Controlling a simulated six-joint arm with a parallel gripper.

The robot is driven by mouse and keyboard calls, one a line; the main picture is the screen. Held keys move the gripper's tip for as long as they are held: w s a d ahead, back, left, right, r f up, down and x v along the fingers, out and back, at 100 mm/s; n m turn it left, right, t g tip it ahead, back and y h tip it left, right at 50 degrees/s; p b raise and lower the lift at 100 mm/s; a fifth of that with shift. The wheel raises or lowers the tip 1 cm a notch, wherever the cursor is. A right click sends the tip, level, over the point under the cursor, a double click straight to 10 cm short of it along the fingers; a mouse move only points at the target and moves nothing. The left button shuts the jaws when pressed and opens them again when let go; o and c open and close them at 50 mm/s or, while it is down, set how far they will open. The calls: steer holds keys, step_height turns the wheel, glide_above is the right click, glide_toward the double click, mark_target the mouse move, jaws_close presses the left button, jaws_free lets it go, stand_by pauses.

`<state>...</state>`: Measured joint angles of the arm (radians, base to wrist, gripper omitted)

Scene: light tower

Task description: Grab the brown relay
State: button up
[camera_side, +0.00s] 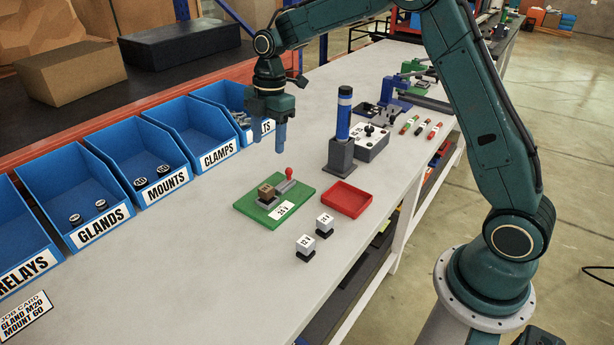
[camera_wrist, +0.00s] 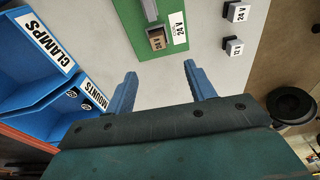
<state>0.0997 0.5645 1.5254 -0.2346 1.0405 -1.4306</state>
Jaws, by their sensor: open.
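The brown relay (camera_side: 266,192) sits on a green board (camera_side: 251,210) in the middle of the bench, beside a grey part with a red knob (camera_side: 289,173). A white label reading 24 V lies on the board in front of it. In the wrist view the brown relay (camera_wrist: 157,39) is near the top centre, beyond the fingertips. My gripper (camera_side: 281,146) is open and empty, in the air above the bench, behind the board and near the bins. Its two blue fingers (camera_wrist: 157,70) are spread apart in the wrist view.
Two white-topped relays (camera_side: 324,222) (camera_side: 306,243) stand in front of the board. A red tray (camera_side: 347,198) and a blue tower on a grey base (camera_side: 341,155) are to its right. Blue bins (camera_side: 155,160) line the left edge. Bare bench lies between bins and board.

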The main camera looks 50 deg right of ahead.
steer(key=f, duration=0.1)
glide_toward(266, 188)
steer(key=shift+a+f, duration=0.15)
steer(key=shift+f, duration=1.1)
steer(key=shift+a+f, duration=0.1)
steer(key=shift+f, duration=1.15)
steer(key=shift+w+a+f, duration=0.1)
steer(key=shift+a+f, duration=0.1)
steer(key=shift+f, duration=1.1)
steer(key=shift+a+f, duration=0.15)
steer(key=shift+f, duration=1.1)
steer(key=c, duration=1.1)
